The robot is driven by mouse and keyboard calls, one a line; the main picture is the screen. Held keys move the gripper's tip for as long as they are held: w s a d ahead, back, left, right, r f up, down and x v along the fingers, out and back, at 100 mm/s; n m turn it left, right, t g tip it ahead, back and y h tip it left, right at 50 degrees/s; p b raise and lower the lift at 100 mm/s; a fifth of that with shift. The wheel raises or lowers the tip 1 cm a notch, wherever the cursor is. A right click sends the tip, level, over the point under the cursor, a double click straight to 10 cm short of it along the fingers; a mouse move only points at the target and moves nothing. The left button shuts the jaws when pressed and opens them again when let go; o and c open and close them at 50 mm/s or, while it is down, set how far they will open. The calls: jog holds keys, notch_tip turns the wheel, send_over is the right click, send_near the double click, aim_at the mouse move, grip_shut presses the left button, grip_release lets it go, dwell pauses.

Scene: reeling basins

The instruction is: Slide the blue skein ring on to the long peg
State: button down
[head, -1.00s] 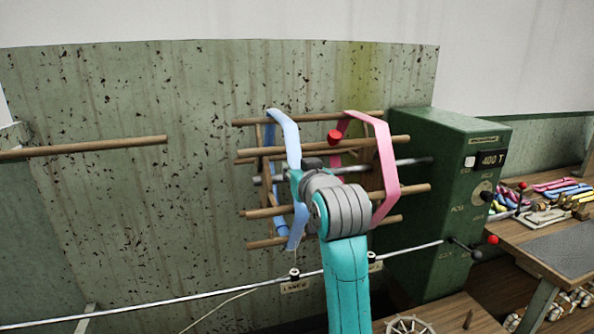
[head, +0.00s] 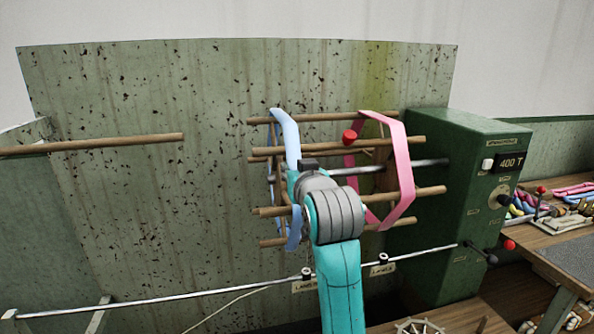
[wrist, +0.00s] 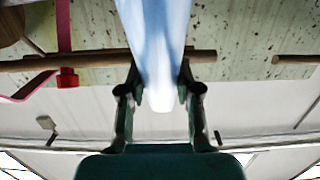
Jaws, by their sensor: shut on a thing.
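The blue skein ring (head: 290,137) is a pale blue band around the wooden bars of the reel, near their left ends. It also fills the middle of the wrist view (wrist: 160,25). My gripper (wrist: 160,82) is shut on this band, with one finger on each side. In the head view my wrist hides the fingers and part of the ring. The long peg (head: 100,144) is a bare wooden rod reaching in from the left edge. Its free end points toward the reel across a gap. Its end also shows at the right in the wrist view (wrist: 295,60).
A pink skein ring (head: 400,165) hangs around the same reel bars (head: 428,190), right of the blue one. A green machine box (head: 455,190) stands at the right end. A thin metal rail (head: 200,286) runs below. The stained panel (head: 215,200) lies behind.

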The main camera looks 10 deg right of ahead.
jog(key=shift+a, duration=1.9)
jog(key=shift+a, duration=1.7)
jog(key=shift+a, duration=1.6)
jog(key=a, duration=0.7)
jog(key=shift+r, duration=0.1)
